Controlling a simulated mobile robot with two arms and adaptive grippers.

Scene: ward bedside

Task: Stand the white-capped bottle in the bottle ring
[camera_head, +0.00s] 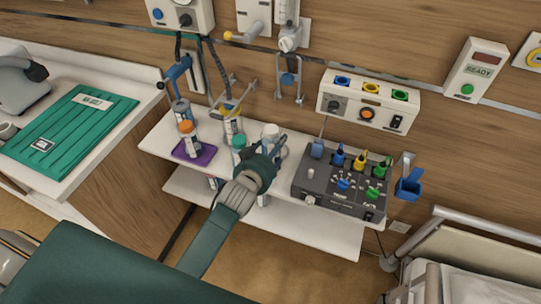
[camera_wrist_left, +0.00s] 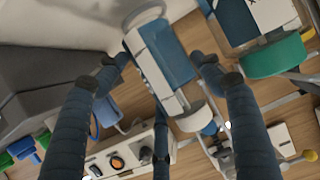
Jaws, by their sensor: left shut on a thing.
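The white-capped bottle (camera_head: 270,131) stands roughly upright at the middle of the white wall shelf, in the head view. My left gripper (camera_head: 268,160) is shut on it from the front and hides its lower part. In the left wrist view the bottle (camera_wrist_left: 165,60), with a blue and white label, lies between the fingers of my left gripper (camera_wrist_left: 157,62). A pale round rim (camera_wrist_left: 145,12) shows at the bottle's far end there; I cannot tell whether it is the bottle ring or the bottle's base. My right gripper is not in view.
A teal-capped bottle (camera_head: 238,142) stands close left of the held bottle. An orange-capped bottle (camera_head: 187,128) stands on a purple tray (camera_head: 205,152). A grey device (camera_head: 322,187) with coloured plugs is close on the right. Metal wall brackets (camera_head: 289,80) hang behind.

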